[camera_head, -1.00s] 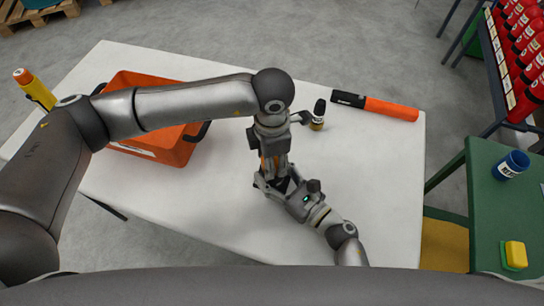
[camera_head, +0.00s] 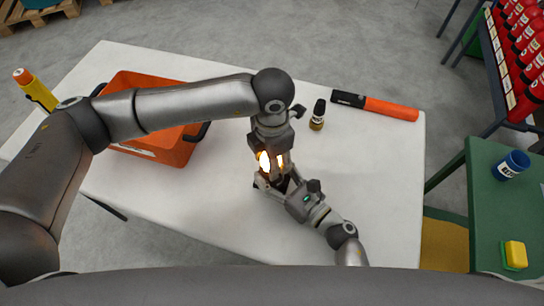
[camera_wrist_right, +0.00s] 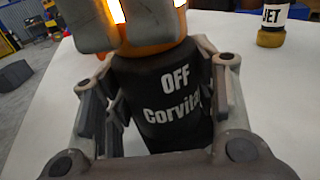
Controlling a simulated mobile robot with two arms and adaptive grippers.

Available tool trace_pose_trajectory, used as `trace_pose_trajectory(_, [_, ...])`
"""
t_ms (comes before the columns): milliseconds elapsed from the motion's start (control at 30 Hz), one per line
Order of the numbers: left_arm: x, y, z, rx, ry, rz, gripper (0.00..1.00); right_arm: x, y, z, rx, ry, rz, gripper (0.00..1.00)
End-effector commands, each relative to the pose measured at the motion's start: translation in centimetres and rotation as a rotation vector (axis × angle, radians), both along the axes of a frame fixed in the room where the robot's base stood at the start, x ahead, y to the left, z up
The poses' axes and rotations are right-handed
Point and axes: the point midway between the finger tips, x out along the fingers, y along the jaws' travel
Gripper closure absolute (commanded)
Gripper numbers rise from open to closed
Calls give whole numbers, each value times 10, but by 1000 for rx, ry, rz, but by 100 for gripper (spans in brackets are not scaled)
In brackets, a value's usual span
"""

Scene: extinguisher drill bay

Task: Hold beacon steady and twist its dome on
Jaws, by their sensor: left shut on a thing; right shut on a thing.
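The beacon has a black base (camera_wrist_right: 165,100) marked "OFF" and "Corvita", seen upright in the right wrist view. My right gripper (camera_head: 278,187) is shut on this base, one finger at each side. The orange dome (camera_wrist_right: 150,48) sits on top of the base and glows bright yellow-white; the glow also shows between the fingers in the head view (camera_head: 264,162). My left gripper (camera_head: 271,160) comes down from above and is shut on the dome. Its fingers hide much of the dome, and I cannot tell how tightly dome and base meet.
A small bottle (camera_head: 317,116) with a dark top stands behind the grippers. An orange and black tube (camera_head: 375,106) lies at the back right of the white table (camera_head: 370,200). An orange crate (camera_head: 178,152) stands at left. The table's right front is clear.

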Motion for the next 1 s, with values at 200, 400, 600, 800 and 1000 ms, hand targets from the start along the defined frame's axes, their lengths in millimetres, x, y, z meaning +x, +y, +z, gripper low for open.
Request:
trace_pose_trajectory(200, [1,0,1,-1,-2,3,36,0,0,-1,-1,2,-1,84])
trace_pose_trajectory(400, [0,0,0,-1,-1,1,32,0,0,-1,-1,2,-1,84])
trace_pose_trajectory(600, [1,0,3,0,-1,1,32,0,0,-1,-1,2,-1,84])
trace_pose_trajectory(800, [1,0,32,-2,-4,0,32,0,0,-1,-1,2,-1,84])
trace_pose_trajectory(1000, [1,0,76,-2,-5,0,32,0,0,-1,-1,2,-1,84])
